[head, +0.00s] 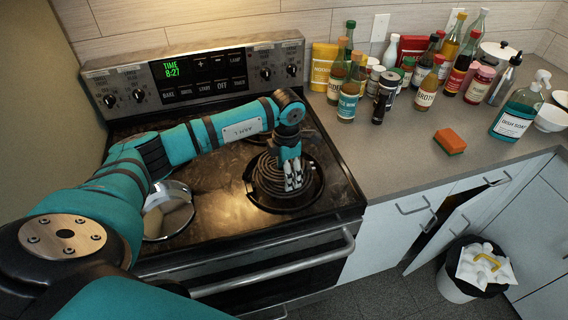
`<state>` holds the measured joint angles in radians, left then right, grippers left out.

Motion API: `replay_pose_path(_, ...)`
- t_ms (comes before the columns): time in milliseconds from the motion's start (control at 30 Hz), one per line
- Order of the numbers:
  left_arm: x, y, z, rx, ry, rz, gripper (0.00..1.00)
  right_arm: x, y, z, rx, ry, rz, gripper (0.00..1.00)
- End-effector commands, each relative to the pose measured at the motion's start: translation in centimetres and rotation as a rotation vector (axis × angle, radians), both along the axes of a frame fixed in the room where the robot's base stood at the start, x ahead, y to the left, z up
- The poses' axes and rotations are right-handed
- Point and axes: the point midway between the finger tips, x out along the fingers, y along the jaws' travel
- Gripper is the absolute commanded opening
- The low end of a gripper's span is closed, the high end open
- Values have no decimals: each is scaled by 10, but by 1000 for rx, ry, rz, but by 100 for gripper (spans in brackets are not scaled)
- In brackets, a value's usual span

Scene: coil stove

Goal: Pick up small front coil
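A dark spiral coil (267,181) lies at the front right of the black stovetop (215,183), within a dark round burner opening. My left arm reaches across the stove from the left. My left gripper (294,184) points down at the right part of this coil, with its fingertips over or at the coil and partly covering it. The two fingers look close together, and I cannot tell whether they hold the coil. A shiny round metal bowl or pan (167,210) sits at the front left, partly hidden by my arm. My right gripper is out of view.
The counter (380,150) right of the stove has several bottles and jars at the back, an orange sponge (449,141) and a dish soap bottle (515,115). A cabinet door (447,229) stands ajar near a trash bin (458,288). The counter's front middle is clear.

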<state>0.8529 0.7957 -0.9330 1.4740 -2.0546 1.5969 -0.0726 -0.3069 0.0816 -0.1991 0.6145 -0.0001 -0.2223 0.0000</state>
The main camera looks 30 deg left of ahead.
Motion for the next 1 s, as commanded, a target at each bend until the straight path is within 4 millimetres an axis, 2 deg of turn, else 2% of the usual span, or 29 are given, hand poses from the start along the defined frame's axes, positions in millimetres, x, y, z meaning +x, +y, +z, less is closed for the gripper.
replay_pose_path(67, 0, 0, 0, 0, 0, 0, 55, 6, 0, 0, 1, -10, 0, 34)
replay_pose_path(200, 0, 0, 0, 0, 0, 1, 37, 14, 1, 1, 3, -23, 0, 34)
replay_pose_path(467, 0, 0, 1, 0, 0, 1, 3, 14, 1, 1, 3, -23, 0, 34)
replay_pose_path(767, 1, 0, 3, 0, -2, 1, 2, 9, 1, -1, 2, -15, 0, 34)
replay_pose_path(1000, 1, 1, 19, 0, -5, 1, 2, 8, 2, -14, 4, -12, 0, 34)
